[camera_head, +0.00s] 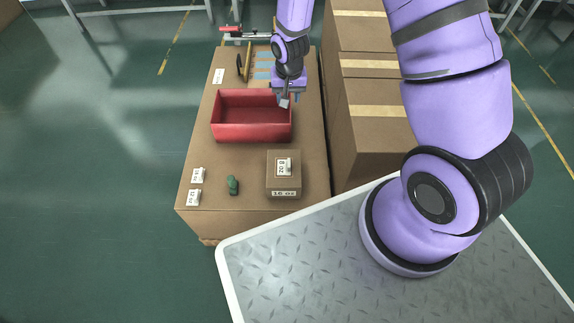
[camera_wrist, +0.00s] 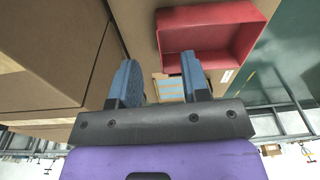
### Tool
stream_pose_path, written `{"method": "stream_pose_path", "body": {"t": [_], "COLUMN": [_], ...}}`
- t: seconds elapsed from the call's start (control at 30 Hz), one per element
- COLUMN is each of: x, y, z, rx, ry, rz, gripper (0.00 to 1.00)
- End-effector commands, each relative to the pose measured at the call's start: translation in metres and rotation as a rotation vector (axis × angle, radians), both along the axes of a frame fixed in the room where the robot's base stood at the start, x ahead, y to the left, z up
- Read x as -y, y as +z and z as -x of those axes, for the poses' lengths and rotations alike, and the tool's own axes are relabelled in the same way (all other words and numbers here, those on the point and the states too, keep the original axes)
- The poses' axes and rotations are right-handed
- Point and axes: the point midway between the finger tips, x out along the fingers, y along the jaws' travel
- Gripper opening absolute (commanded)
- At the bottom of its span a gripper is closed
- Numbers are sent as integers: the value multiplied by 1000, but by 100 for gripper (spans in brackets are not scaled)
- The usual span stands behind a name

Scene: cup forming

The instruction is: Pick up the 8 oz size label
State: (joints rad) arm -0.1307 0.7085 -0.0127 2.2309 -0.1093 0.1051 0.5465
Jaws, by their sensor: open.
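A small white label piece (camera_head: 284,167) lies on top of a small brown box (camera_head: 270,183) at the near right of the table; its turned print seems to include an 8. The box front bears a "16 oz" label (camera_head: 284,194). Two more white label pieces (camera_head: 198,175) (camera_head: 193,197) sit at the near left edge, their print too small to read surely. My gripper (camera_head: 290,100) is open and empty, above the right rim of the red bin, well beyond the small box. In the wrist view its blue-grey fingers (camera_wrist: 158,76) are apart with nothing between them.
The red bin (camera_head: 252,133) looks empty and also shows in the wrist view (camera_wrist: 215,38). A green object (camera_head: 233,185) stands left of the small box. Large cartons (camera_head: 370,105) border the table on the right. Blue strips (camera_head: 264,70) lie behind the bin.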

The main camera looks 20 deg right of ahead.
Motion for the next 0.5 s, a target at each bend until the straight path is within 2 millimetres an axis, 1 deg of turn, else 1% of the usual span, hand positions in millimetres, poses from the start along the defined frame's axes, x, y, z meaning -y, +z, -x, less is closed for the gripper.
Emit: {"method": "stream_pose_path", "body": {"t": [0.03,0.2,0.3,0.4,0.5], "x": [-2,-6,-8,-9,-10], "y": [-23,-89,-120,-145,-161], "z": [4,18,27,36,43], "rx": [-19,-57,-74,-86,-95], "ry": [-5,-34,-50,-62,-70], "rz": [1,-4,-7,-9,-10], "gripper": [43,43,43,43,43]}}
